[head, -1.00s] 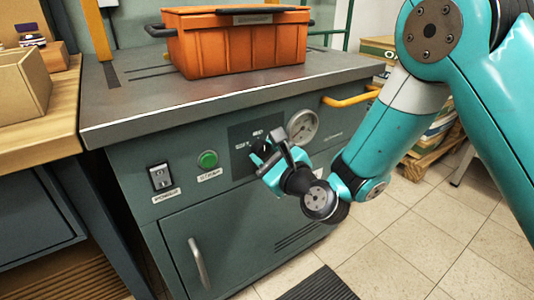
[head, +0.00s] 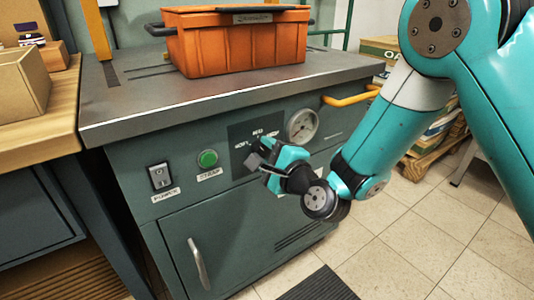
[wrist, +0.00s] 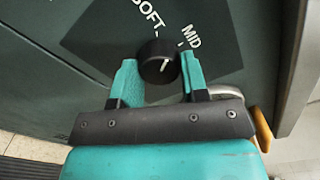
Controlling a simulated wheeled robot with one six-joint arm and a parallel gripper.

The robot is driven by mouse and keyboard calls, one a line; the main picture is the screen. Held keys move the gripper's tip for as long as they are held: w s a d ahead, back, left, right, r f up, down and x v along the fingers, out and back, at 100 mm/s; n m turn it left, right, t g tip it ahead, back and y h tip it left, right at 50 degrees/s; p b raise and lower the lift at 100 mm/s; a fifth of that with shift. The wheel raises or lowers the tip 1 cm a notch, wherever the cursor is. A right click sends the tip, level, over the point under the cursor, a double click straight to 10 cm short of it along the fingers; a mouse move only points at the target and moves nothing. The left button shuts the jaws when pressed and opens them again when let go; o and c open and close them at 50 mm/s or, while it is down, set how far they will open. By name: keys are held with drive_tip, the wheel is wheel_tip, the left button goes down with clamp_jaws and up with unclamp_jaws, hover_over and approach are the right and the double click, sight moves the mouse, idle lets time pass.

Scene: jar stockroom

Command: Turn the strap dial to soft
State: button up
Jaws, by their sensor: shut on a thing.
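The strap dial is a round black knob (wrist: 157,62) with a short white line on its face, on a dark panel. In the wrist view, the word SOFT (wrist: 146,14) is above and slightly left of the knob, and MID (wrist: 190,37) is to its upper right. The white line seems to point up and right, nearer MID than SOFT. My gripper (wrist: 160,78) is shut on the knob, one teal finger on each side. In the head view my gripper (head: 262,157) is at the dial panel (head: 245,135) and hides the knob.
A yellow handle (head: 350,97) sticks out at the right. An orange crate (head: 240,50) stands on top. A cabinet door handle (head: 198,262) is below.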

drive_tip(key=n, duration=0.4)
drive_tip(key=shift+n, duration=0.4)
idle(0.4)
drive_tip(key=o, duration=0.9)
